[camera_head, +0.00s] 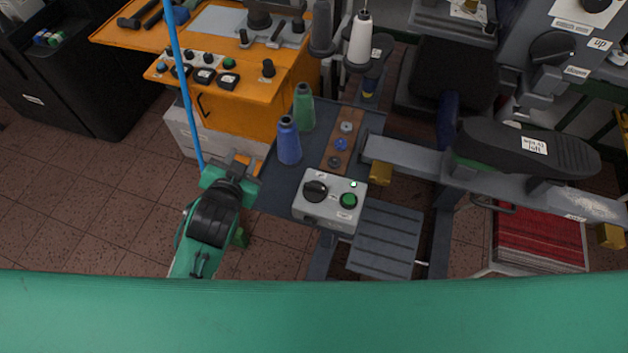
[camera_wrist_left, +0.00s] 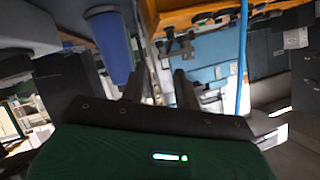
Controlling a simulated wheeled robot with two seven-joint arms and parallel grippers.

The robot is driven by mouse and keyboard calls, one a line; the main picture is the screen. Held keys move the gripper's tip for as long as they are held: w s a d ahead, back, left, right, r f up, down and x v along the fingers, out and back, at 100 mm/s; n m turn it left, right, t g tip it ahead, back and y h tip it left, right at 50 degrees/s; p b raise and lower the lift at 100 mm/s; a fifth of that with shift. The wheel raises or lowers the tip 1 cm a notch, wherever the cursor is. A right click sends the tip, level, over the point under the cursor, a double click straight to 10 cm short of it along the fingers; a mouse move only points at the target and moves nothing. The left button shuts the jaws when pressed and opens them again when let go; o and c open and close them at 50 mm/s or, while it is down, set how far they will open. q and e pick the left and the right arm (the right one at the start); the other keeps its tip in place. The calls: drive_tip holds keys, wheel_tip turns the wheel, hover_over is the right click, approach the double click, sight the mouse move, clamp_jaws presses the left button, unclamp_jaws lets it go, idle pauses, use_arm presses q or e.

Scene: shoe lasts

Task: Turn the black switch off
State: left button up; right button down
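A black rotary switch (camera_head: 315,191) sits on the left of a grey control box (camera_head: 329,213), beside a round green button (camera_head: 348,200) with a small label below it. Another large black knob (camera_head: 552,47) is on the grey machine at the upper right. My left gripper (camera_head: 243,163) is left of the control box, apart from it, in front of the orange bench. In the left wrist view its two dark fingers (camera_wrist_left: 159,86) stand apart with nothing between them. The switch cannot be made out in that view. My right gripper is not in view.
Blue (camera_head: 288,141) and green (camera_head: 304,107) thread cones stand on the dark tray behind the control box. An orange bench (camera_head: 262,98) with buttons lies behind my gripper. A blue hanging cable (camera_head: 183,85) passes close to my left arm. A black shoe last (camera_head: 500,143) is at right.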

use_arm(q)
drive_tip(key=w+d+r+m+t+h, duration=0.1)
drive_tip(key=d+r+m+t+h, duration=0.1)
drive_tip(key=d+r+m+h, duration=0.45)
drive_tip(key=w+d+r+m+t+h, duration=0.15)
drive_tip(key=d+r, duration=0.25)
drive_tip(key=r, duration=0.5)
drive_tip(key=d+r+m+t+h, duration=0.3)
drive_tip(key=d+r+m+h, duration=0.15)
drive_tip(key=r, duration=0.35)
drive_tip(key=s+d+r+m+g+h, duration=0.3)
drive_tip(key=s+d+m+g+h, duration=0.25)
drive_tip(key=m+g, duration=0.65)
drive_tip(key=s+d+r+m+g+h, duration=0.2)
drive_tip(key=s+d+m+g+h, duration=0.35)
drive_tip(key=m+g, duration=0.65)
drive_tip(key=m+t+y, duration=0.4)
drive_tip(key=m+y, duration=1.1)
drive_tip(key=y, duration=1)
approach(315, 186)
drive_tip(key=shift+h, duration=0.25)
drive_tip(key=f+p, duration=0.2)
drive_tip(key=f, duration=0.2)
drive_tip(key=f+p, duration=0.2)
drive_tip(key=f, duration=0.3)
drive_tip(key=shift+s+a, duration=0.2)
